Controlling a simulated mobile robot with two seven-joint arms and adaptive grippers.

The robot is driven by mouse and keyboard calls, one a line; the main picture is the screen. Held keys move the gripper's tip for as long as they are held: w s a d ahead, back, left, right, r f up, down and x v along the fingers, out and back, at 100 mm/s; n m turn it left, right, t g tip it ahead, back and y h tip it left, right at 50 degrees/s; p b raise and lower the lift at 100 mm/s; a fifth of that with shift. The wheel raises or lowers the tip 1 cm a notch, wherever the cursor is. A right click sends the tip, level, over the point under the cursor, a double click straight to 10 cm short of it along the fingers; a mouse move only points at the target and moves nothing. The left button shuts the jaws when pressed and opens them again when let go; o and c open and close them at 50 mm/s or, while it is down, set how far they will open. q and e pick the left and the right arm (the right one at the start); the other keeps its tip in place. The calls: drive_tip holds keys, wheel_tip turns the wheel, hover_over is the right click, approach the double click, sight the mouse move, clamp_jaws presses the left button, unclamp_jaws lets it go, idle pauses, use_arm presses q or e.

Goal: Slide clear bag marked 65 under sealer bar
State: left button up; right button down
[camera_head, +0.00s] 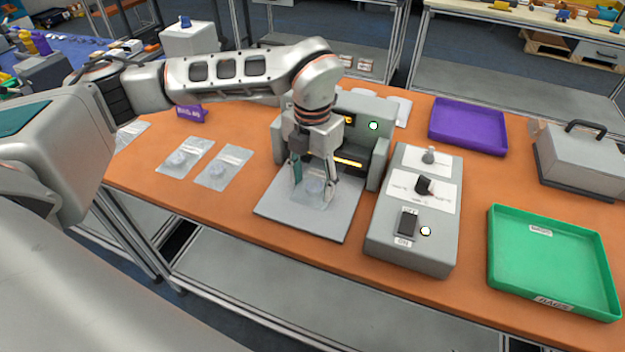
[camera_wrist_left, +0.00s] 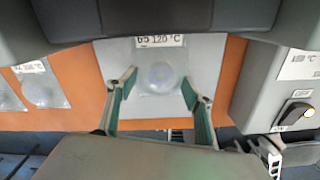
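The clear bag marked 65 (camera_head: 313,190) lies on the sealer's light grey plate (camera_head: 290,221), in front of the sealer (camera_head: 376,110). In the left wrist view the bag (camera_wrist_left: 160,78) shows its "65 120 °C" label at the far end, close to the dark sealer edge; whether any of it is under the bar is hidden. My left gripper (camera_head: 314,182) points down over the bag. Its fingers are apart, one at each side of the bag in the wrist view (camera_wrist_left: 158,88). The sealer bar area (camera_head: 348,162) glows yellow, partly behind the gripper. My right gripper is not in view.
Two more labelled clear bags (camera_head: 186,157) (camera_head: 223,167) lie left of the plate. A grey control box (camera_head: 405,250) with a knob and switch stands close on the right. A green tray (camera_head: 545,265), a purple tray (camera_head: 468,127) and a grey handled box (camera_head: 580,160) are farther right.

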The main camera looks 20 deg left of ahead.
use_arm(q)
drive_tip(key=shift+r, duration=0.1)
wheel_tip(320, 180, up, 12)
idle(0.6)
